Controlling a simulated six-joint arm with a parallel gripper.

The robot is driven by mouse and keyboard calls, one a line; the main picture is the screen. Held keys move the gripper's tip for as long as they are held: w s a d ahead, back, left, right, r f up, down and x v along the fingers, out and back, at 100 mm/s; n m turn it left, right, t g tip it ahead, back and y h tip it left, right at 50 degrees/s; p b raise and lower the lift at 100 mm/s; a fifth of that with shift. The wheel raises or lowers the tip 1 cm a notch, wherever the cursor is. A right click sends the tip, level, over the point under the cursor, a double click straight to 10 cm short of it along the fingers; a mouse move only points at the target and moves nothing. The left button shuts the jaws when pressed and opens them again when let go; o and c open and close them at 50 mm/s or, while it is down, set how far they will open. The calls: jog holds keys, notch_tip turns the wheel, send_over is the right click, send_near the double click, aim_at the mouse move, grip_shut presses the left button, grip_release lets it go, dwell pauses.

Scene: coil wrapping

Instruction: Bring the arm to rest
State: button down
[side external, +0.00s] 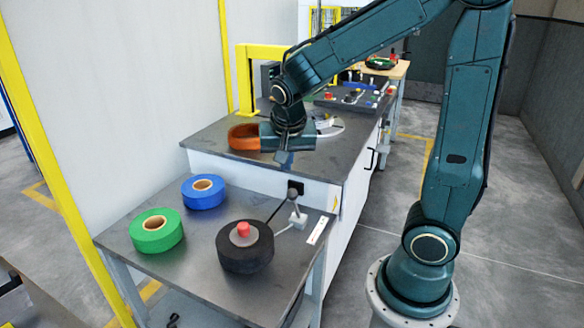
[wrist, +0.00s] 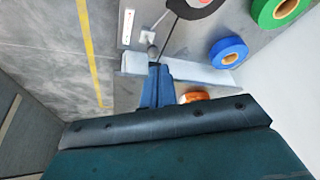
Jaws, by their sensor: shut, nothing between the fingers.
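My arm reaches over the grey workbench (side external: 215,142) from the right. My gripper (side external: 284,160) points down above the front part of that bench, shut and empty. In the wrist view my gripper (wrist: 158,70) shows as narrow blue-grey fingers close together. An orange-brown coil (side external: 243,138) lies on the bench just left of my gripper, partly hidden by the wrist. A bit of it shows in the wrist view (wrist: 193,97) beside the fingers.
A lower metal table (side external: 200,250) in front holds a green roll (side external: 156,231), a blue roll (side external: 203,192) and a black roll (side external: 245,247) with a red knob. A thin rod and grey block (side external: 298,219) stand near its right edge. A yellow frame (side external: 245,80) rises behind the bench.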

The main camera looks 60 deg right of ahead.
jog(key=s+a+r+n+t+y, duration=0.1)
jog(key=s+a+r+n+y, duration=0.1)
jog(key=s+a+r+n, duration=0.2)
jog(key=s+a+r+n+t+y, duration=0.2)
jog(key=s+a+n, duration=0.4)
jog(key=s, duration=0.3)
jog(key=shift+s+r+n, duration=0.3)
jog(key=shift+r+n, duration=0.55)
jog(key=shift+n, duration=0.05)
